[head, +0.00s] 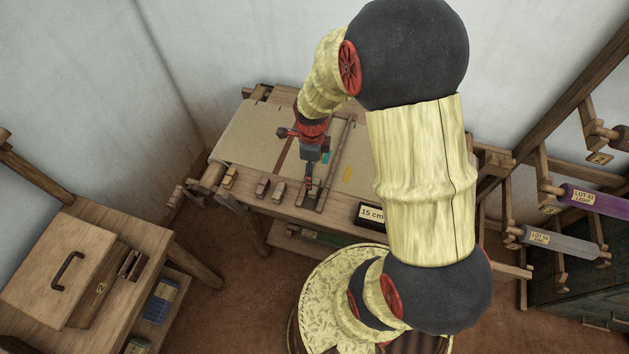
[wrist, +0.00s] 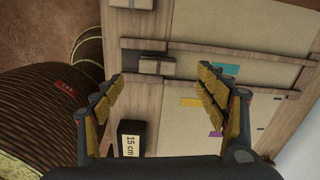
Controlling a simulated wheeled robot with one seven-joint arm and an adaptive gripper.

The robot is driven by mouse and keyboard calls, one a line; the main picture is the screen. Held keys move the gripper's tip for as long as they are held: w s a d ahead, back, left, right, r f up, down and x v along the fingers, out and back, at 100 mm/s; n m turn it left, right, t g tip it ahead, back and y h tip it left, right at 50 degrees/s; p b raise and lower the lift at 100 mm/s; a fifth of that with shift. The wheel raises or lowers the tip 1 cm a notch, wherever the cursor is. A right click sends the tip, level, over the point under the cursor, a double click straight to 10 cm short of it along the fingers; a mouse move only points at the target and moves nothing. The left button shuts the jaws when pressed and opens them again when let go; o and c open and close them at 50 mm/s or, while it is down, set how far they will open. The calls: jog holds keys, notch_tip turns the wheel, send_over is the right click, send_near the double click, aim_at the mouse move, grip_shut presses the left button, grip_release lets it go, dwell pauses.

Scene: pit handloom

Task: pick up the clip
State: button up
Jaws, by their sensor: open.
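Two small brown block-like pieces lie close together on the front of the loom table, left of my gripper in the head view: one (head: 262,186) and another (head: 278,190). I cannot tell for sure which piece is the clip. In the wrist view, the nearer piece (wrist: 157,67) has a pale face and lies just beyond the space between my fingertips. My gripper (wrist: 161,80) is open and empty, pointing down over the table; it also shows in the head view (head: 312,193). Its fingers look apart from the piece, and the height gap is unclear.
A third, yellowish block (head: 229,177) lies further left. A black "15 cm" sign (head: 371,215) stands at the table's front, right of my gripper. Teal (wrist: 224,69) and purple (wrist: 215,134) patches mark the cloth. A side table (head: 35,265) stands left; spools hang right.

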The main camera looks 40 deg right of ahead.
aim_at(315, 185)
jog(key=shift+s+d+f+m, duration=0.1)
jog(key=shift+s+f+m, duration=0.1)
jog(key=shift+f+m, duration=0.25)
jog(key=shift+s+d+f+m, duration=0.1)
jog(key=shift+s+f+m, duration=0.05)
jog(key=shift+f+m, duration=0.25)
notch_tip(315, 185, down, 8)
jog(key=shift+r+b, duration=0.1)
jog(key=shift+b, duration=0.65)
jog(key=shift+c, duration=0.5)
jog(key=c, duration=1)
